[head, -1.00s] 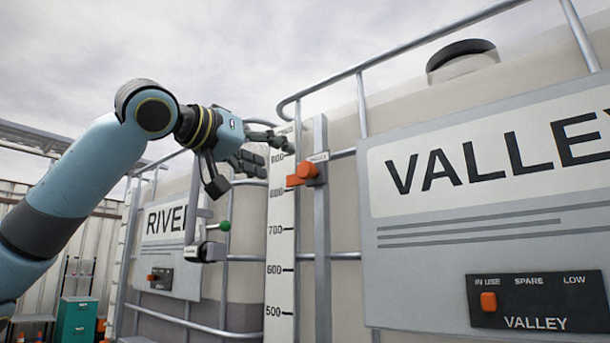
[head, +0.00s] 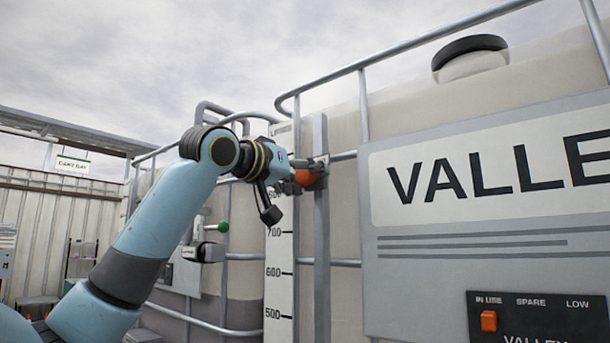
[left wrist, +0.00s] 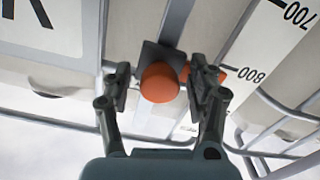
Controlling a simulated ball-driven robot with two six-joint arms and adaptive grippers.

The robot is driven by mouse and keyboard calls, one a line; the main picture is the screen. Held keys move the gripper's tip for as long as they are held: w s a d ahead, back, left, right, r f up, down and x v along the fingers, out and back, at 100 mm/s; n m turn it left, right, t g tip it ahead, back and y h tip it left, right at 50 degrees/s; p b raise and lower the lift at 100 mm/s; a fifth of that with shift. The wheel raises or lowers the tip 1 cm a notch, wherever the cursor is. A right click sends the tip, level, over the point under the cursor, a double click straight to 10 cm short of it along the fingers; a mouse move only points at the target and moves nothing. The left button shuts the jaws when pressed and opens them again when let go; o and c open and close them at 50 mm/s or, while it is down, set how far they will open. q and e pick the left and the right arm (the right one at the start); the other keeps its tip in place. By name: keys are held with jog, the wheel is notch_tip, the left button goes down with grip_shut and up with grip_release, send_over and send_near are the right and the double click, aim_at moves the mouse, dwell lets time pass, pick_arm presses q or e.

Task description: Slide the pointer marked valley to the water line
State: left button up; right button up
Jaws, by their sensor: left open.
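The valley pointer is an orange knob (head: 306,178) with an orange tip, on a grey upright rail (head: 321,230) beside the white scale (head: 279,275) of the VALLEY tote (head: 345,290). In the left wrist view the round knob (left wrist: 160,83) lies between the two fingers, and the orange tip (left wrist: 212,73) is near the 800 mark. My left gripper (left wrist: 160,92) is open, one finger on each side of the knob; I cannot tell whether either touches it. In the head view my left gripper (head: 296,168) partly covers the pointer. My right gripper is not in view.
Grey tube rails (head: 364,108) cage the VALLEY tote. The VALLEY sign (head: 480,240) is right of the rail, with a small orange switch (head: 488,321) below.

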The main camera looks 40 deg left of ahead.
pick_arm(q)
grip_shut()
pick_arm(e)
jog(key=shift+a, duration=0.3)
pick_arm(q)
notch_tip(320, 180, down, 20)
jog(key=b, duration=1.2)
jog(key=shift+b, duration=0.3)
notch_tip(320, 180, down, 18)
jog(key=b, duration=0.8)
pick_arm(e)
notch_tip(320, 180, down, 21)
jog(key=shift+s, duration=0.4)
pick_arm(q)
jog(key=shift+r, duration=0.1)
